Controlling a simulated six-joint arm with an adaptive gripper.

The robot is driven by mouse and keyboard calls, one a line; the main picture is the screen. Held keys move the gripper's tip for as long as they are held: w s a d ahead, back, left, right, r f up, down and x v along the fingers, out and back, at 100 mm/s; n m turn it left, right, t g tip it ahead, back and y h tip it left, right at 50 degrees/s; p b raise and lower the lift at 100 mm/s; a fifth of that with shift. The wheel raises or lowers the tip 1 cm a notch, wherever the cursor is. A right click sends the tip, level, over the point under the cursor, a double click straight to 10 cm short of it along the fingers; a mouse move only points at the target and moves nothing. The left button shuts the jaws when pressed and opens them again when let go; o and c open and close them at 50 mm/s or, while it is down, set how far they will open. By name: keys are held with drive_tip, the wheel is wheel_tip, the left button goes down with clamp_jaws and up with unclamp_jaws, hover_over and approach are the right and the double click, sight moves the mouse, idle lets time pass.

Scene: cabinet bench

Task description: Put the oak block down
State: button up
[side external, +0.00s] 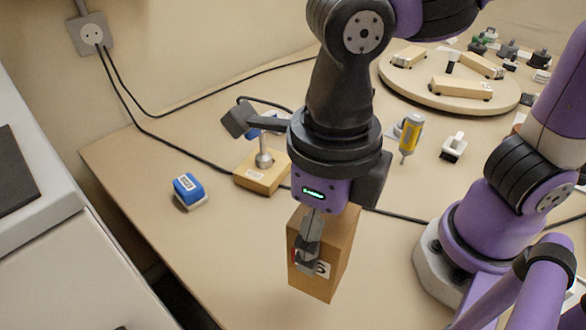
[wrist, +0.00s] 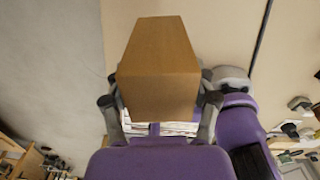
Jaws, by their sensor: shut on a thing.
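The oak block (side external: 338,250) is a tall brown block with a white label on one side. My gripper (side external: 309,250) points down and is shut on it, with a grey finger across the labelled face. The block hangs upright near the left part of the bench; I cannot tell how far its lower end is from the surface. In the wrist view the oak block (wrist: 158,60) sits between the two fingers of my gripper (wrist: 160,99), one on each side. The far finger is hidden in the side view.
A blue stamp-like item (side external: 187,188) and a wooden base with a metal knob (side external: 262,175) stand behind the block. The bench (side external: 235,235) is bare around the block.

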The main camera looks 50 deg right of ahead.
sight(301, 218)
drive_tip(key=shift+w+a+r+m, duration=0.15)
drive_tip(key=shift+w+a+r, duration=0.25)
drive_tip(key=shift+r, duration=0.2)
drive_tip(key=shift+w+a+r+m, duration=0.15)
drive_tip(key=shift+w+a+r, duration=0.15)
drive_tip(key=shift+a+r, duration=0.25)
drive_tip(key=w+a+m, duration=0.2)
drive_tip(key=w+a, duration=0.2)
drive_tip(key=a, duration=0.1)
drive_tip(key=shift+w+d+f, duration=0.8)
drive_tip(key=shift+w+f, duration=0.85)
drive_tip(key=shift+w, duration=0.1)
drive_tip(key=shift+w+d+f, duration=0.85)
drive_tip(key=shift+w+f, duration=0.85)
drive_tip(key=shift+w, duration=0.1)
drive_tip(key=shift+w+d+f, duration=0.8)
drive_tip(key=shift+w+f, duration=0.85)
drive_tip(key=shift+w, duration=0.1)
drive_tip(key=o, duration=1.4)
drive_tip(key=shift+f, duration=0.15)
drive_tip(key=shift+c, duration=0.2)
